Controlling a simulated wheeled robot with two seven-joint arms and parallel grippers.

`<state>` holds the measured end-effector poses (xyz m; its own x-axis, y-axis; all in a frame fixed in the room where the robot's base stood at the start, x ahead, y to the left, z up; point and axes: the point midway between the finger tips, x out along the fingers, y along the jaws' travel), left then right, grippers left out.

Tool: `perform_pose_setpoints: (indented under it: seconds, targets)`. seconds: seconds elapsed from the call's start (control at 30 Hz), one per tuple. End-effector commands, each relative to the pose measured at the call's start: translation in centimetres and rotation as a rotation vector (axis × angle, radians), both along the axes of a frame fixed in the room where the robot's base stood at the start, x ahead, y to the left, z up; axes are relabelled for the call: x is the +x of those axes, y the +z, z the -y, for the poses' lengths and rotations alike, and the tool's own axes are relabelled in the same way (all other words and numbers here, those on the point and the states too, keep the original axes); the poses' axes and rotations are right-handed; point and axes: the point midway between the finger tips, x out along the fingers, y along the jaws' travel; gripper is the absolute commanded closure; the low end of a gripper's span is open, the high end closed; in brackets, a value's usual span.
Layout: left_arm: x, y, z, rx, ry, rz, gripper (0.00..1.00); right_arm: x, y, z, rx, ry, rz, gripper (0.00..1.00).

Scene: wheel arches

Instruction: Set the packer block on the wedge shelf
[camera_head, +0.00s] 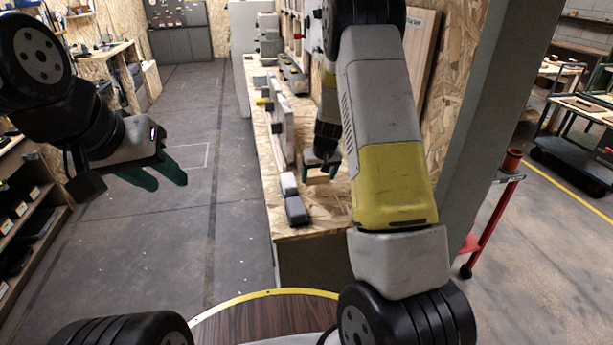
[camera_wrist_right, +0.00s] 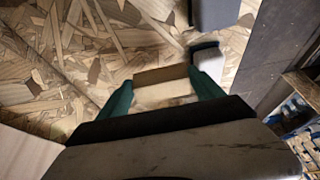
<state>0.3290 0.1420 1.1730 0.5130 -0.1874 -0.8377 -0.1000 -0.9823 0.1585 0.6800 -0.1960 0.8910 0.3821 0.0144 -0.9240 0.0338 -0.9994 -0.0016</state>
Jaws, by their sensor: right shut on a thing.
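My right gripper (camera_head: 322,168) reaches down over the chipboard bench top. It is shut on a small light-brown wooden block, likely the packer block (camera_head: 317,178). In the right wrist view the block (camera_wrist_right: 162,76) sits between the two green fingers (camera_wrist_right: 162,92). I cannot tell whether it touches the bench. My left gripper (camera_head: 157,175) hangs over the floor at the left, its green fingers apart and empty. I cannot pick out the wedge shelf with certainty.
On the chipboard bench (camera_head: 325,215), a white-topped piece (camera_head: 288,184) and a dark grey piece (camera_head: 297,210) lie just left of the right gripper. An upright pale panel (camera_head: 281,128) stands further back. A grey post (camera_head: 480,130) rises right of my right arm.

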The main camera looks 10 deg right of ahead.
Motion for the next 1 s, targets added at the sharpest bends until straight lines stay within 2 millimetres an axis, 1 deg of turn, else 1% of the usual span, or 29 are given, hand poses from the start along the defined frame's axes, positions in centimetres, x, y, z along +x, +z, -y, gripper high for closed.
perform_pose_setpoints:
  seconds: [0.03, 0.17, 0.4, 0.73, 0.77, 0.8, 1.0]
  targets:
    - [0.0, 0.0, 0.0, 0.0, 0.0, 0.0, 0.64, 0.0, -0.6, 0.0, 0.0, -0.001, -0.002, 0.64]
    - [0.0, 0.0, 0.0, 0.0, 0.0, 0.0, 0.64, 0.0, -1.4, 0.0, 0.0, 0.0, 0.0, 0.64]
    - [0.0, 0.0, 0.0, 0.0, 0.0, 0.0, 0.64, 0.0, -4.5, 0.0, 0.0, -0.001, -0.001, 0.64]
    - [0.0, 0.0, 0.0, 0.0, 0.0, 0.0, 0.64, 0.0, -4.8, 0.0, 0.0, 0.0, 0.0, 0.64]
    - [0.0, 0.0, 0.0, 0.0, 0.0, 0.0, 0.64, 0.0, -4.8, 0.0, 0.0, 0.0, 0.0, 0.22]
    - [0.0, 0.0, 0.0, 0.0, 0.0, 0.0, 0.64, 0.0, -4.8, 0.0, 0.0, 0.0, 0.001, 0.14]
    - [0.0, 0.0, 0.0, 0.0, 0.0, 0.0, 0.64, 0.0, -4.8, 0.0, 0.0, 0.0, 0.001, 0.14]
